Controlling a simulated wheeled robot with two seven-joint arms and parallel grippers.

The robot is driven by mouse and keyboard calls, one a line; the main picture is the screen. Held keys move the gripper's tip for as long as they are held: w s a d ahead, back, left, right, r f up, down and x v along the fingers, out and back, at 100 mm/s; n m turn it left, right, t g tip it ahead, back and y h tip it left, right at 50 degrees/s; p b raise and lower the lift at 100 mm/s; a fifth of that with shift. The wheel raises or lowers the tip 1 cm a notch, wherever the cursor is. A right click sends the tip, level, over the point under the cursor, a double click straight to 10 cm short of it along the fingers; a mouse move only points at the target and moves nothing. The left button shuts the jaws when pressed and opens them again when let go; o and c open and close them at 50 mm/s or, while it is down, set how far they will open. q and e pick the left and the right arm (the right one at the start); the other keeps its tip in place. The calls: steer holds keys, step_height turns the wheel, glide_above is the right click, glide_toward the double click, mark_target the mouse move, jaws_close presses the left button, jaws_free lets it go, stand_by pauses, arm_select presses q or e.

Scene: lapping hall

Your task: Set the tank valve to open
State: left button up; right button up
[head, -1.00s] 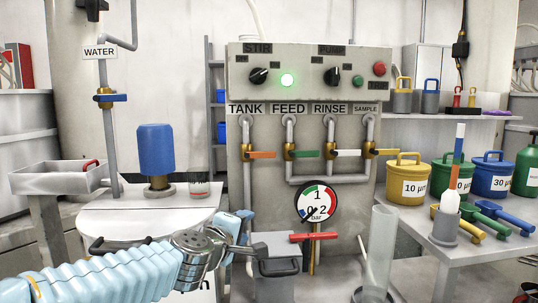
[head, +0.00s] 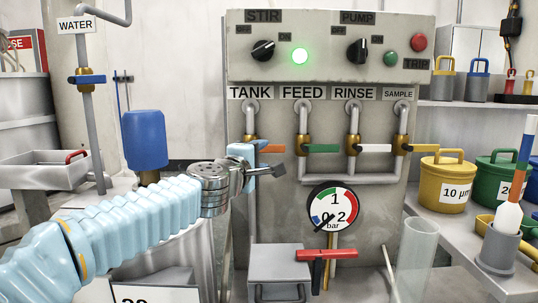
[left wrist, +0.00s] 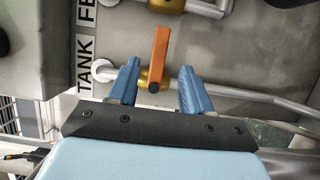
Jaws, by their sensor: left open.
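The tank valve is under the TANK label (head: 249,93) on the grey panel. Its orange handle (head: 271,149) points right, crosswise to the vertical pipe, and partly shows behind my left gripper (head: 255,163). In the left wrist view the orange handle (left wrist: 159,50) and the brass valve body (left wrist: 150,80) lie between the two blue fingers of my open left gripper (left wrist: 160,88), with a gap visible on each side. The handle extends beyond the fingertips there. My right gripper is not in view.
The green feed handle (head: 321,148), white rinse handle (head: 374,148) and yellow sample handle (head: 422,148) are in a row to the right. A pressure gauge (head: 333,206) and red handle (head: 326,254) are below. A blue bottle (head: 145,139) stands at left.

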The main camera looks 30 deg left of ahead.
mark_target(271, 149)
arm_select(q)
steer(key=w, duration=0.5)
steer(key=shift+w+a, duration=0.25)
steer(key=shift+a, duration=0.15)
jaws_close()
